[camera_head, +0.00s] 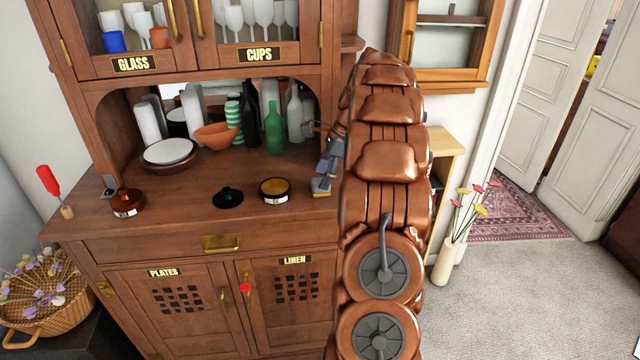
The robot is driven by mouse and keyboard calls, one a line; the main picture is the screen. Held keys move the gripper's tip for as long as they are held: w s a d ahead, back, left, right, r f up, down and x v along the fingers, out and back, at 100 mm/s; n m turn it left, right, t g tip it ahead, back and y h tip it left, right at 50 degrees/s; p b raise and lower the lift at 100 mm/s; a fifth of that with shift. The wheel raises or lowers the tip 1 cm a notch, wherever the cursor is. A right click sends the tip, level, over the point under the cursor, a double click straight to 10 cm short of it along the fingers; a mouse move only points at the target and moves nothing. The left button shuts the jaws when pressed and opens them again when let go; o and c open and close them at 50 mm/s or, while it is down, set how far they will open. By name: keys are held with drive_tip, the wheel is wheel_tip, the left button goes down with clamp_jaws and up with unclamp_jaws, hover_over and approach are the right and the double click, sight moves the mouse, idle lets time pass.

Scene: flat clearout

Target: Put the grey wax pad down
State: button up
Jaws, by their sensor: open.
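A small grey block with a yellowish lower edge, which looks like the grey wax pad (321,187), is at the right end of the wooden counter (180,225). My gripper (323,160) is open just above and beside it, at the left side of my copper-coloured arm. Whether the pad touches a finger is too small to tell. An open round tin with yellow contents (275,188) stands just left of the pad. A black round lid with a knob (228,197) lies left of the tin.
A brown round tin (128,203) and a red-handled tool (50,185) are at the counter's left. Plates (168,152), an orange bowl (215,136) and a green bottle (274,128) stand behind. The front middle of the counter is clear. A flower vase (446,260) stands right of my arm.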

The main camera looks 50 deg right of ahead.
drive_tip(key=shift+b+v, duration=0.45)
drive_tip(key=shift+v, duration=2.1)
drive_tip(key=shift+s+a, duration=0.1)
drive_tip(key=shift+a, duration=0.1)
drive_tip(key=s+a+r+n+g, duration=0.1)
drive_tip(key=s+a+n+g, duration=0.15)
drive_tip(key=a+n, duration=0.7)
drive_tip(key=s+a+r+n+g, duration=0.1)
drive_tip(key=s+a+n, duration=0.15)
drive_tip(key=a, duration=1.45)
drive_tip(key=s+a+f+n+h, duration=0.1)
drive_tip(key=s+a+f+n, duration=0.1)
drive_tip(key=s+a+n, duration=0.2)
drive_tip(key=s+a+f+n+h, duration=0.1)
drive_tip(key=s+a+f+n, duration=0.2)
drive_tip(key=s, duration=0.8)
drive_tip(key=s+a+f+n+g+h, duration=0.1)
drive_tip(key=s+a+f+n, duration=0.1)
drive_tip(key=s+a+n, duration=0.4)
drive_tip(key=shift+s+f+h, duration=0.3)
drive_tip(key=shift+s+f, duration=0.05)
drive_tip(key=shift+s, duration=0.75)
drive_tip(key=shift+r, duration=0.1)
